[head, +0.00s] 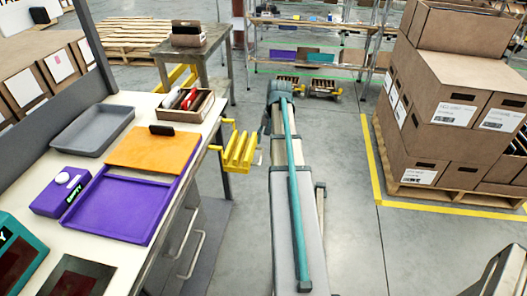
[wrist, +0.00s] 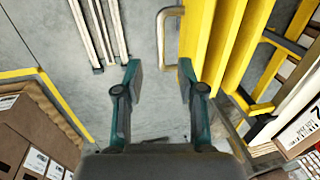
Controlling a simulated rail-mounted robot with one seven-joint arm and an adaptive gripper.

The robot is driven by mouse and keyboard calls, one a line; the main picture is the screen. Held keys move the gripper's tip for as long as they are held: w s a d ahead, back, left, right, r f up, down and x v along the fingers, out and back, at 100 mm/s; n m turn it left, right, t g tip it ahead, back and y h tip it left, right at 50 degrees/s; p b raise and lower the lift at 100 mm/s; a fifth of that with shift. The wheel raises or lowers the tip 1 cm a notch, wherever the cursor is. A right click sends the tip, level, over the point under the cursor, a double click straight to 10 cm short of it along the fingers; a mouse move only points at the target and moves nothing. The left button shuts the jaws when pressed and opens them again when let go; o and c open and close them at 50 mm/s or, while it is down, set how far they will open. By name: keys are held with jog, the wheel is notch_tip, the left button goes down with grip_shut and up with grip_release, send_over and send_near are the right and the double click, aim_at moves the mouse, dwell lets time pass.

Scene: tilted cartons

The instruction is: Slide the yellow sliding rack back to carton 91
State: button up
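The yellow rack (head: 238,150) stands out beside the right edge of the workbench in the head view. In the wrist view its long yellow bars (wrist: 226,40) fill the upper right. A pale metal handle (wrist: 161,38) sticks out from its left side. My gripper (wrist: 159,72) is open and empty, its two teal fingertips spread apart. The handle lies ahead of the gap between them, and I cannot tell how far off. My gripper is hidden in the head view. No label that I can read says 91.
The workbench (head: 121,104) holds a grey tray (head: 92,130), a purple tray (head: 118,208) and an orange board (head: 153,150). Brown cartons (head: 455,95) are stacked on a pallet at right, inside a yellow floor line.

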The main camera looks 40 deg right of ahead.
aim_at(262, 156)
jog(key=f, duration=0.3)
jog(key=w+f, duration=0.1)
jog(key=f, duration=0.2)
jog(key=w+f, duration=0.1)
jog(key=f, duration=0.2)
jog(key=shift+w+f, duration=0.1)
grip_shut()
dwell(0.3)
jog(key=shift+a, duration=0.1)
